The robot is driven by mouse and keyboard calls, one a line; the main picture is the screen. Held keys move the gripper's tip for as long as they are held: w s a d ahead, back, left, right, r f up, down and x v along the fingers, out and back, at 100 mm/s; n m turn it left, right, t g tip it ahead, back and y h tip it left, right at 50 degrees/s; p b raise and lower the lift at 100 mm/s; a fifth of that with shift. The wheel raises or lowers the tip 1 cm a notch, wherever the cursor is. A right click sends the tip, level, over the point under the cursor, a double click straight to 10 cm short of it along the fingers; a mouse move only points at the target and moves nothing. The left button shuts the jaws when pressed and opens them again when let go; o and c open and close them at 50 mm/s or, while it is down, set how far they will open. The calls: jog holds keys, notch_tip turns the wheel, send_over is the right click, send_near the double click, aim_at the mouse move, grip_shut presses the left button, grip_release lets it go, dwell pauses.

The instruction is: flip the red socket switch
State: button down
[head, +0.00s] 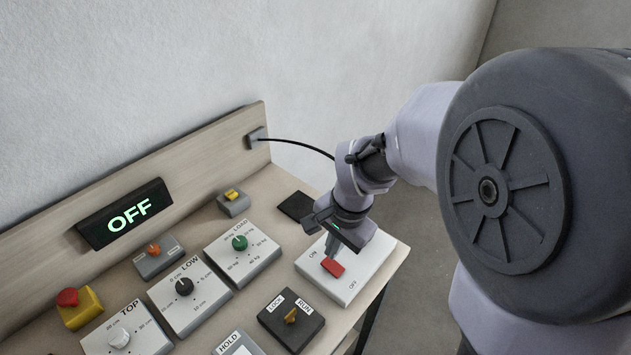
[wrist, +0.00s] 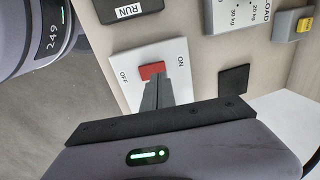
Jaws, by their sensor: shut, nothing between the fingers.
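The red socket switch (head: 333,268) is a small red rocker on a white plate (head: 347,285) at the right end of the panel, with ON printed on one side and OFF on the other. My gripper (head: 330,255) is shut and empty, with its fingertips right at the rocker on the ON side. In the wrist view, the shut fingers (wrist: 153,92) reach to the edge of the red rocker (wrist: 152,71) and cover part of it. I cannot tell whether they touch it. A display (head: 127,213) at the back left reads OFF in green.
Left of the plate stand a LOCK/RUN switch (head: 291,319), a LOAD dial (head: 241,252), a LOW dial (head: 188,298) and a TOP dial (head: 126,332). A red and yellow button (head: 77,306) is at far left. A black cable (head: 300,144) runs from the back board behind my arm.

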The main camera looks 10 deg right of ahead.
aim_at(329, 263)
jog(key=f, duration=0.1)
jog(key=f+b, duration=0.1)
jog(key=f, duration=0.1)
jog(key=shift+w+a+f, duration=0.15)
jog(key=shift+w+f, duration=0.05)
jog(key=shift+w, duration=0.05)
jog(key=shift+r, duration=0.1)
jog(key=shift+a+p, duration=0.1)
jog(key=shift+p, duration=0.6)
jog(key=shift+w+f, duration=0.1)
jog(key=shift+f, duration=0.15)
jog(key=shift+s+d+r, duration=0.15)
jog(key=shift+s+d, duration=0.35)
jog(key=shift+s, duration=0.2)
